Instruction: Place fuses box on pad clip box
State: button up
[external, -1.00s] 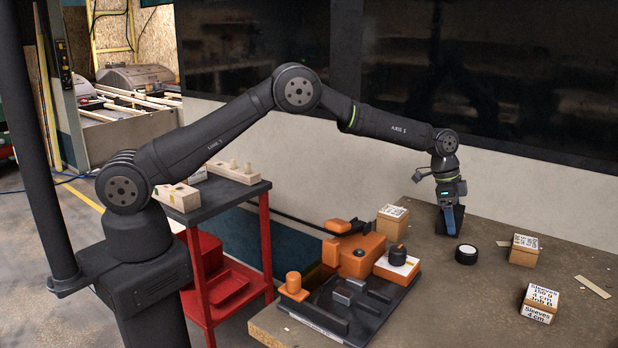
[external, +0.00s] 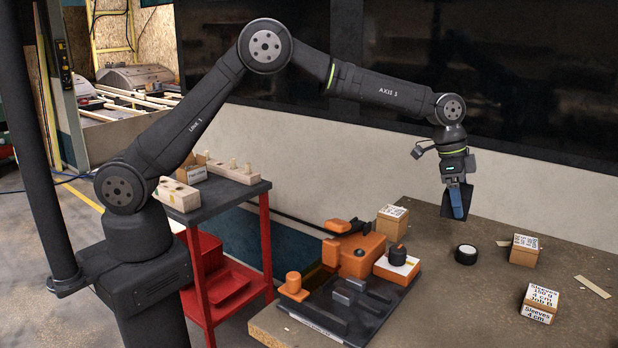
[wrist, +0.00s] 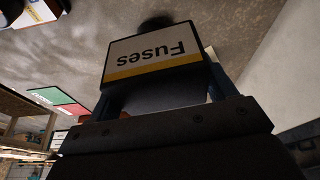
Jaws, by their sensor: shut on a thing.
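My gripper (external: 457,204) is shut on the fuses box and holds it above the table's back part. The fuses box (wrist: 152,58) shows in the wrist view between the fingers, its white label with a yellow stripe reading "Fuses" upside down. In the external view the fuses box (external: 447,206) is a dark shape partly behind the blue finger. I cannot read "pad clip" on any box. Small cardboard boxes with printed labels stand at the back (external: 391,222) and at the right (external: 524,250); their text is too small to read.
A Sleeves box (external: 540,303) stands at the front right. A black round roll (external: 466,254) lies below my gripper. An orange and black fixture (external: 355,257) fills the table's left part. A flat strip (external: 593,287) lies at right. Bare table lies between the roll and the Sleeves box.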

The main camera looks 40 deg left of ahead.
jog(key=w+a+r+n+t, duration=0.1)
jog(key=w+a+n, duration=0.1)
jog(key=w+a, duration=0.75)
jog(key=w+a+n, duration=0.2)
jog(key=w+a, duration=0.3)
jog(key=a, duration=0.9)
jog(key=w+a+n+t+y, duration=0.1)
jog(key=w+a+n, duration=0.1)
jog(key=a, duration=0.9)
jog(key=w+a+n, duration=0.2)
jog(key=a, duration=0.9)
jog(key=n+t+y, duration=0.1)
jog(key=n+y, duration=0.1)
jog(key=n, duration=0.6)
send_over(195, 163)
jog(key=s, duration=0.2)
jog(key=x, duration=0.3)
jog(key=s+x, duration=0.1)
jog(key=x, duration=0.2)
jog(key=shift+s+d+f, duration=0.1)
jog(key=shift+s+f, duration=0.05)
jog(key=shift+f, duration=0.15)
jog(key=shift+a+f, duration=0.3)
jog(key=shift+f, duration=1.85)
